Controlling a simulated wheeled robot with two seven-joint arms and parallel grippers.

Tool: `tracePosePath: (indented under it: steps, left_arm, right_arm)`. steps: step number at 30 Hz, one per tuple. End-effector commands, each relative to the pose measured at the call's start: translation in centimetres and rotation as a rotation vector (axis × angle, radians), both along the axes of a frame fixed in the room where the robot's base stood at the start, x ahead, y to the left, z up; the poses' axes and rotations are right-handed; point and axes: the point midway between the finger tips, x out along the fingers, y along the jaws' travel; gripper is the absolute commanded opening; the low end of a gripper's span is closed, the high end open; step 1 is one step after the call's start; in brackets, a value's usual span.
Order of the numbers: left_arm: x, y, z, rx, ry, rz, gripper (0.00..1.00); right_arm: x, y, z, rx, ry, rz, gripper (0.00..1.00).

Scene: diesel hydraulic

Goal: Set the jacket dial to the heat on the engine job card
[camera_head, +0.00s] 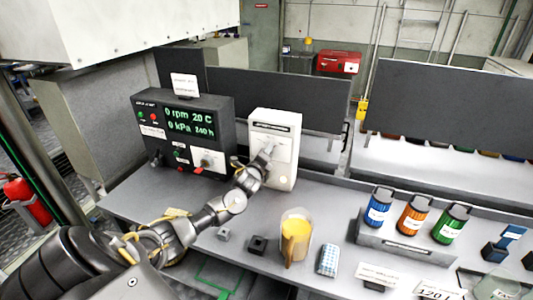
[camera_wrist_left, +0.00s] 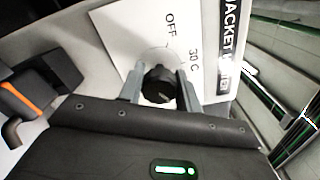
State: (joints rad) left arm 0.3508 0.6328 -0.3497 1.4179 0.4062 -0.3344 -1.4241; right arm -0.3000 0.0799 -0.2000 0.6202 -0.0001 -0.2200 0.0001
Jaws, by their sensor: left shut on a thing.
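The jacket heat box (camera_head: 290,130) is a white upright box at the back of the bench. Its black dial (camera_wrist_left: 159,86) shows in the left wrist view, with the marks OFF and 30 C on the white face around it. My left gripper (camera_head: 267,154) is at the front of this box, its two fingers shut on the dial from both sides. The dial's pointer is not clear to me. A small white card (camera_head: 184,84) stands on top of the dark control panel; its print is too small to read. My right gripper is not in view.
The dark panel (camera_head: 185,125) reads 0 rpm, 20 C, 0 kPa. An orange-yellow filled jug (camera_head: 295,240) and a blue-white pack (camera_head: 328,260) stand in front. Blue, orange and green canisters (camera_head: 413,217) stand on a rack at the right. Low printed cards lie at the front right.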

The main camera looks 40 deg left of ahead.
Motion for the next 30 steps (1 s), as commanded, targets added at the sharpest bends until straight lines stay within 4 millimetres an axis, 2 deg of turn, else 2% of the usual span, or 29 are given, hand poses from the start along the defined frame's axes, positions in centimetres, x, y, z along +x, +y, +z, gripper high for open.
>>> tracePosePath:
  steps: [9,10,15,25,30]
  left_arm:
    - [0.0,0.0,0.0,0.003,0.001,0.0,0.11]
    - [0.0,0.0,0.0,0.003,0.001,0.0,0.35]
    - [0.0,0.0,0.0,0.002,0.001,0.0,0.56]
    - [-0.3,-0.1,-0.1,0.002,0.001,-0.001,0.56]
    - [-2.3,-0.8,-0.3,0.001,0.002,-0.003,0.56]
  right_arm:
    - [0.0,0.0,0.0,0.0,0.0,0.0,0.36]
    - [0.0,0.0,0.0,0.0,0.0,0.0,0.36]
    - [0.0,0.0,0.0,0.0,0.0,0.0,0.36]
    - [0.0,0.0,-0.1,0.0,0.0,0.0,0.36]
    - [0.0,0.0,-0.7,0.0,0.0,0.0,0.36]
